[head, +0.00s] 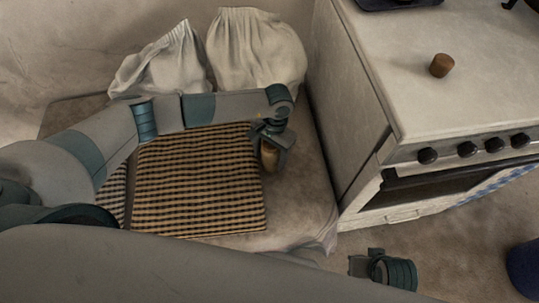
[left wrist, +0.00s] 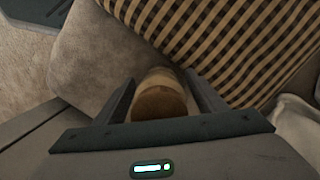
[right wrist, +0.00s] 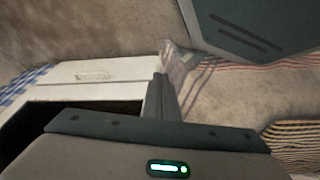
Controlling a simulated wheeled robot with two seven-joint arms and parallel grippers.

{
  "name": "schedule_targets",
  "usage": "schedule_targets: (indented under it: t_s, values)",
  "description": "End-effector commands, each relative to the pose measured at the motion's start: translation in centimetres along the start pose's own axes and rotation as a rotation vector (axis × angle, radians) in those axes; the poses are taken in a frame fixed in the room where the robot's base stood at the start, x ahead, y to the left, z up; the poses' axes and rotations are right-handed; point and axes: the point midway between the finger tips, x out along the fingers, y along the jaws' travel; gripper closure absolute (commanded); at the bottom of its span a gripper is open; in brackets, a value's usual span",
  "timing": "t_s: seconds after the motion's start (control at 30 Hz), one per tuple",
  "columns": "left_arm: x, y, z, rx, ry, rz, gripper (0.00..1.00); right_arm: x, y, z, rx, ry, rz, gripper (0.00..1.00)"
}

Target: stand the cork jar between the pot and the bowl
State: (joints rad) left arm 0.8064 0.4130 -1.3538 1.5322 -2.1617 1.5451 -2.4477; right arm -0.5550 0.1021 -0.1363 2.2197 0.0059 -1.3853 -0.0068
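The cork jar (left wrist: 160,101) is between the fingers of my left gripper (left wrist: 162,95), its round brown top facing the left wrist camera. In the head view, my left gripper (head: 272,140) holds the pale tan jar (head: 269,155) at the right edge of a checked cushion. The fingers hide part of the jar. My right gripper (right wrist: 160,98) is empty, with its fingers together; in the head view its end shows low in front of the stove (head: 440,100). No pot or bowl can be clearly made out.
A small brown cylinder (head: 442,65) stands on the stove top. A dark blue object (head: 398,4) is cut off at the top edge, with a black piece (head: 513,4) to its right. The checked cushion (head: 200,185) lies on a bench beside two pale sacks (head: 255,50). The stove front has several knobs.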

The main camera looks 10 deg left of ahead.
Motion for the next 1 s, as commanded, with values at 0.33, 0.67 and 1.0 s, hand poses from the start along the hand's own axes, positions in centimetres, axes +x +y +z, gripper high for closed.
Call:
schedule_targets:
  t_s: [0.33,0.67,1.0]
  values:
    - [-0.2,0.0,0.0,0.0,0.0,0.0,0.35,0.3,0.0,0.5,0.0,-0.014,0.0,1.0]
    - [-4.1,0.0,-0.1,0.002,0.004,-0.001,0.35,0.6,0.2,0.9,0.001,-0.03,0.004,1.0]
    - [-10.0,0.0,0.0,0.002,0.003,-0.001,0.35,-1.2,0.2,0.3,0.002,-0.014,0.007,1.0]
